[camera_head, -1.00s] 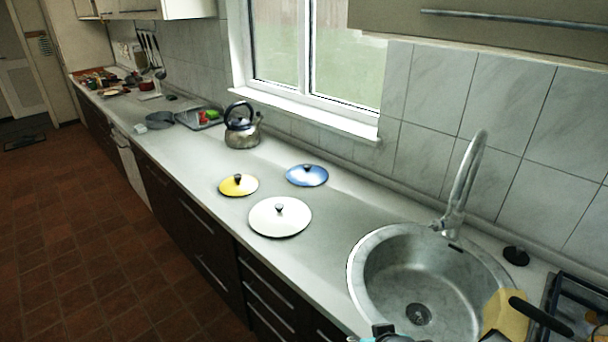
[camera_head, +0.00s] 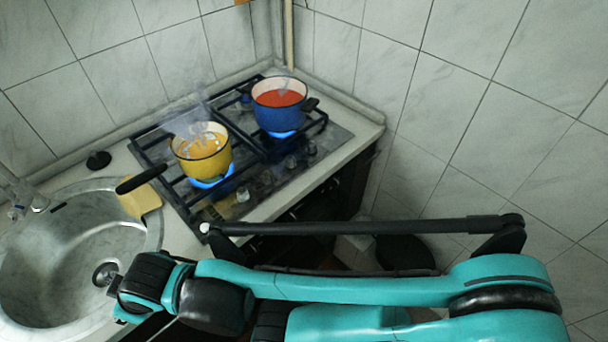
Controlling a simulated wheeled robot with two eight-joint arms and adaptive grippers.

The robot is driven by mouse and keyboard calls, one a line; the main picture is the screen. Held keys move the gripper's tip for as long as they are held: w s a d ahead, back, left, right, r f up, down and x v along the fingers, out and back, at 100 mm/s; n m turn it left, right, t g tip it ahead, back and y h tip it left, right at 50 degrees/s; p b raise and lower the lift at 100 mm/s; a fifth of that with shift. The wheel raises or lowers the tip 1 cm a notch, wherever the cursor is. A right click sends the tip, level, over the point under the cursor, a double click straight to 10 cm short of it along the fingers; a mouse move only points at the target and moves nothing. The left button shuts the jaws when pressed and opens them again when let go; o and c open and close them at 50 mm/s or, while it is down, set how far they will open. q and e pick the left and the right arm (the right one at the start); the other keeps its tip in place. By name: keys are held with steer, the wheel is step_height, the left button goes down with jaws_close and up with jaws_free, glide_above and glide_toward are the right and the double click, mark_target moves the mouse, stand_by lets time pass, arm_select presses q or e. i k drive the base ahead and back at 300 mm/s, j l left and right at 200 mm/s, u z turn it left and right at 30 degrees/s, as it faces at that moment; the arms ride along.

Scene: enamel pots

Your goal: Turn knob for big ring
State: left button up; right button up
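The stove (camera_head: 262,190) stands in the corner, with several knobs in a row along its front right side. The knobs include a pale one (camera_head: 242,195) at the near end and a dark one (camera_head: 311,149) at the far end. A yellow pot (camera_head: 203,165) sits on the nearer left burner and a blue pot (camera_head: 281,116) with red contents sits farther back. Blue flames show under both pots. My teal arm crosses the lower part of the view in front of the stove. I see no gripper fingers of either hand.
The round sink (camera_head: 50,255) is at the left. A flat yellow item (camera_head: 141,200) lies between sink and stove, with a black handle-like piece (camera_head: 140,180) over it. A small black stopper (camera_head: 98,160) is behind the sink. Tiled walls close off the corner.

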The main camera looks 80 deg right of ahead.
mark_target(266, 180)
steer(key=z, duration=3.5)
steer(key=l, duration=0.1)
